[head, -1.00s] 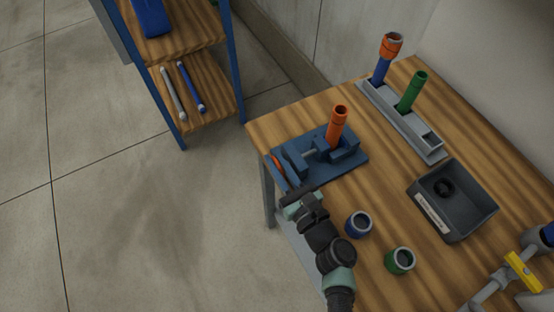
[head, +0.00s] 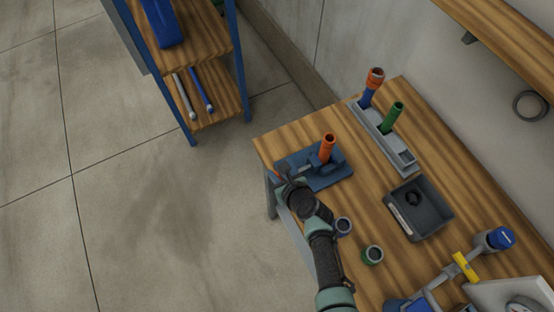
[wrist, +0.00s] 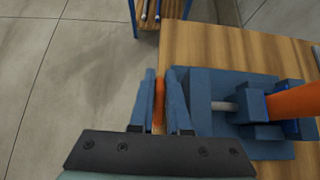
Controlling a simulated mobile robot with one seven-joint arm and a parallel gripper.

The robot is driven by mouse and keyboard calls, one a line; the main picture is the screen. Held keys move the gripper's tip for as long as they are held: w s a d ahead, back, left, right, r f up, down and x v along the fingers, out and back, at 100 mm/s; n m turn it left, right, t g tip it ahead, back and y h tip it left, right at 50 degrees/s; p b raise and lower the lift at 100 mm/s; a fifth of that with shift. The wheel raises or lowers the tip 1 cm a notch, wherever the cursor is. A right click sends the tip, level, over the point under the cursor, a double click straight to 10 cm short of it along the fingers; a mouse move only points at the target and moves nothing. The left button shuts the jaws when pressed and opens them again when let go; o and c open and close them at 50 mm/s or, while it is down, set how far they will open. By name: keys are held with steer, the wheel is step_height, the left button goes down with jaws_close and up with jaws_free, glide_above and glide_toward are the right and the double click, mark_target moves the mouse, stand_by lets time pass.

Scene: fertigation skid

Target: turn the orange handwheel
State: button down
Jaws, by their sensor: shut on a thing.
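The orange handwheel (wrist: 158,104) shows edge-on in the wrist view as a thin orange strip at the left end of the blue vise (wrist: 205,86). My gripper (wrist: 160,82) is shut on it, one finger on each side of its rim. In the head view my gripper (head: 284,176) is at the vise's left end and hides the handwheel. An orange pipe (head: 328,147) stands upright in the vise (head: 334,175); it also shows at the right of the wrist view (wrist: 302,103).
The vise sits at the corner of the wooden table (head: 285,136). A grey rack (head: 375,138) holds a blue pipe with an orange top and a green pipe (head: 393,117). A dark bin (head: 430,222), a blue fitting (head: 343,227) and a green fitting (head: 373,254) stand nearby. Floor left of the table is clear.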

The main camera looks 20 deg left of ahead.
steer(key=g+h+p, duration=0.1)
steer(key=h+p, duration=0.1)
steer(key=shift+w+a+g+p, duration=0.2)
steer(key=shift+g+p, duration=0.1)
steer(key=shift+g, duration=0.1)
steer(key=shift+f+g+h, duration=0.45)
steer(key=shift+g+h, duration=0.35)
steer(key=shift+h, duration=0.4)
steer(key=c, duration=1.2)
jaws_free()
steer(key=shift+o, duration=0.2)
steer(key=shift+d+r, duration=0.1)
steer(key=shift+r, duration=0.4)
steer(key=p+v, duration=0.2)
steer(key=v, duration=1)
